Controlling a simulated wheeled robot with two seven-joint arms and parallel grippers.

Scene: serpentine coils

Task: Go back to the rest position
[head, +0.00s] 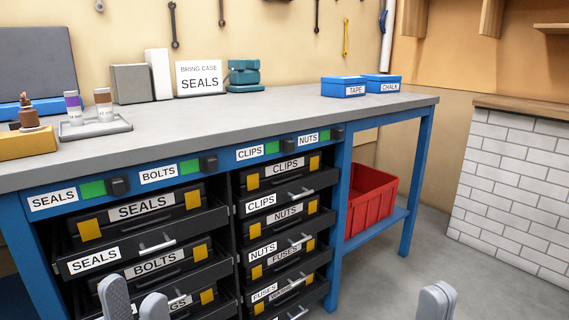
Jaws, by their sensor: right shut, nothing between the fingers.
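My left gripper (132,291) shows at the bottom left of the head view. Its two grey fingers stand apart with nothing seen between them, in front of the lower drawers. My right gripper (437,300) shows at the bottom right, over the grey floor. Its fingers are together and hold nothing. A white sign (200,78) on the workbench reads "BRING CASE SEALS". A black case labelled SEALS (146,206) with yellow latches sits in the top left drawer under the bench. Both grippers are apart from it. The rest of both arms is out of view.
The grey-topped blue workbench (240,122) spans the left and middle. Drawers with BOLTS, CLIPS and NUTS cases fill its underside. A red crate (370,205) stands on its lower shelf. A white brick counter (515,190) stands at right. Floor between them is clear.

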